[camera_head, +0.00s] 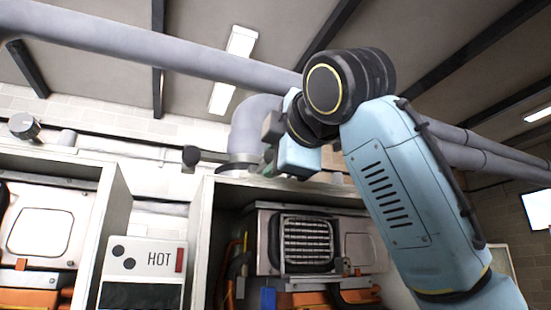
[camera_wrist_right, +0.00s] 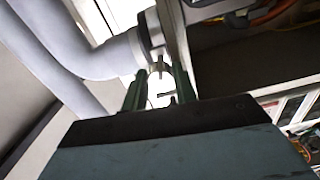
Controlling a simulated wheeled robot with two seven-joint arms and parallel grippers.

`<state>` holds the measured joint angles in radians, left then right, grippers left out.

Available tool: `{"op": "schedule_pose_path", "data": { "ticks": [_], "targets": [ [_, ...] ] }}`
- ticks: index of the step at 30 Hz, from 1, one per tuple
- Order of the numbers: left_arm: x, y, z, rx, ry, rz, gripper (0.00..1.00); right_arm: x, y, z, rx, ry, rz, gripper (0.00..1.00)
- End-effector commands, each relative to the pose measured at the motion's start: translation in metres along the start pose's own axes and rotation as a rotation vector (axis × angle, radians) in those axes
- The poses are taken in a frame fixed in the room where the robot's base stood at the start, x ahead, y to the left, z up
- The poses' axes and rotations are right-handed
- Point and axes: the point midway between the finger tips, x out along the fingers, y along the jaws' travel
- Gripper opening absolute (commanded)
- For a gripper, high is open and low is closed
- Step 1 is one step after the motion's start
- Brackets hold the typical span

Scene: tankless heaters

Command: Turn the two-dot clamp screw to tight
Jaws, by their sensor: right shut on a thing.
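My right gripper (camera_head: 268,160) is beside the clamp collar (camera_head: 238,166) of the grey flue pipe, above the right heater cabinet. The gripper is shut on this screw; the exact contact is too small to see. I see no dot mark on the screw itself. My left gripper is not in view.
The right cabinet (camera_head: 205,240) is open, with a finned unit (camera_head: 306,243) inside. A left cabinet (camera_head: 113,205) stands beside it. A large pipe (camera_head: 150,52) runs overhead.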

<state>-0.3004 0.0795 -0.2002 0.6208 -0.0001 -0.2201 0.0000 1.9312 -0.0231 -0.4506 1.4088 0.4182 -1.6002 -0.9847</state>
Motion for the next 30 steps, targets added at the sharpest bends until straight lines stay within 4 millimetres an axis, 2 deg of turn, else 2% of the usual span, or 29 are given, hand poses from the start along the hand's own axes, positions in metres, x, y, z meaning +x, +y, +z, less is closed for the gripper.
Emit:
{"op": "schedule_pose_path", "data": {
  "ticks": [9, 23, 24, 28, 30],
  "targets": [
    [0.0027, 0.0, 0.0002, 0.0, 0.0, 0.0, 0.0, -0.0001, 0.0, 0.0005, 0.095, -0.002, 0.001, 0.05],
    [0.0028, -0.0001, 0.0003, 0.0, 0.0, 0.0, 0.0, -0.0002, 0.0003, 0.0004, 0.105, -0.001, 0.001, 0.05],
    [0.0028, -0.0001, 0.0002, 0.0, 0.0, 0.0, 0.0, -0.0002, 0.0003, 0.0004, 0.105, -0.001, 0.001, 0.31],
    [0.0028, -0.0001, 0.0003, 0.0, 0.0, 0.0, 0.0, -0.0002, 0.0002, 0.0004, 0.105, -0.001, 0.001, 0.48],
    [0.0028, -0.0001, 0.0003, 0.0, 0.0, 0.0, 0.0, -0.0002, 0.0001, 0.0003, 0.105, -0.001, 0.001, 0.5]
  ]
}}
